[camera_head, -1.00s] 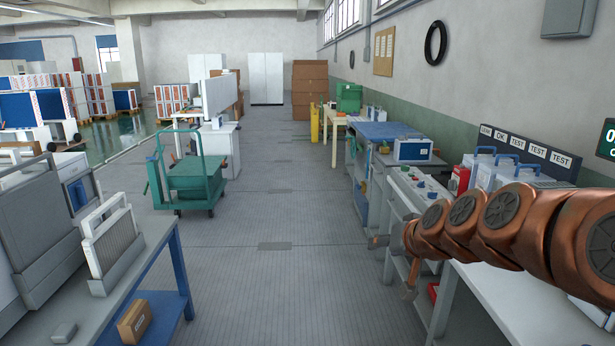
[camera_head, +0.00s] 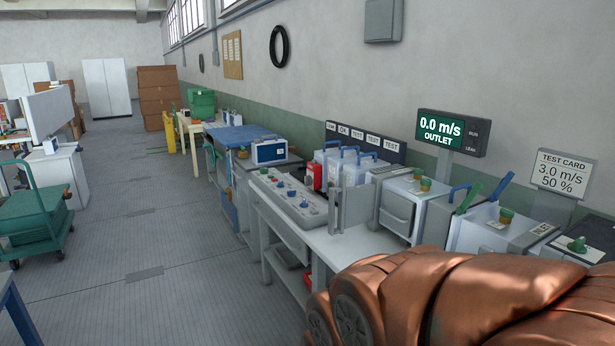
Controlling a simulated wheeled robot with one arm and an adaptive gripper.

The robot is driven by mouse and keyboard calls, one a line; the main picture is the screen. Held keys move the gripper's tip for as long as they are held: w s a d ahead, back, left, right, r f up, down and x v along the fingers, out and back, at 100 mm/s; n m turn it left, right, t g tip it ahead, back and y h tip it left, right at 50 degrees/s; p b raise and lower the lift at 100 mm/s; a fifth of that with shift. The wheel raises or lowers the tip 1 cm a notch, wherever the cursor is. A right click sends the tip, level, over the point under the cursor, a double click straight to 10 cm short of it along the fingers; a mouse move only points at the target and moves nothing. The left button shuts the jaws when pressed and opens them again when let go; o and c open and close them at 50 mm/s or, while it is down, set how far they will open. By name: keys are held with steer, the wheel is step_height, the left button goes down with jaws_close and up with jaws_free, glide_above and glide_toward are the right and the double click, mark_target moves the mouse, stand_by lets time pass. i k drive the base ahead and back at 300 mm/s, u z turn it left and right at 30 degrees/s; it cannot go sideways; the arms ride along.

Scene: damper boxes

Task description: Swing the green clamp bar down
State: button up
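A green bar (camera_head: 469,197), which looks like the clamp bar, stands tilted up on a white and grey box unit (camera_head: 471,232) on the right-hand bench. A blue bar (camera_head: 501,187) also stands tilted up just to its right. The bar's lower end and pivot are too small to make out clearly. My copper arm fills the lower right and covers the bench front below the unit. My gripper is out of view.
The white bench (camera_head: 345,250) carries a control panel (camera_head: 288,197), several blue-handled boxes and a grey upright bracket (camera_head: 350,205). An outlet display (camera_head: 451,132) and a test card sign (camera_head: 564,174) stand behind.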

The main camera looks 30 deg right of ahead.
mark_target(471, 195)
steer(key=k, duration=0.65)
steer(key=z, duration=0.8)
steer(key=i, duration=1.1)
steer(key=z, duration=0.15)
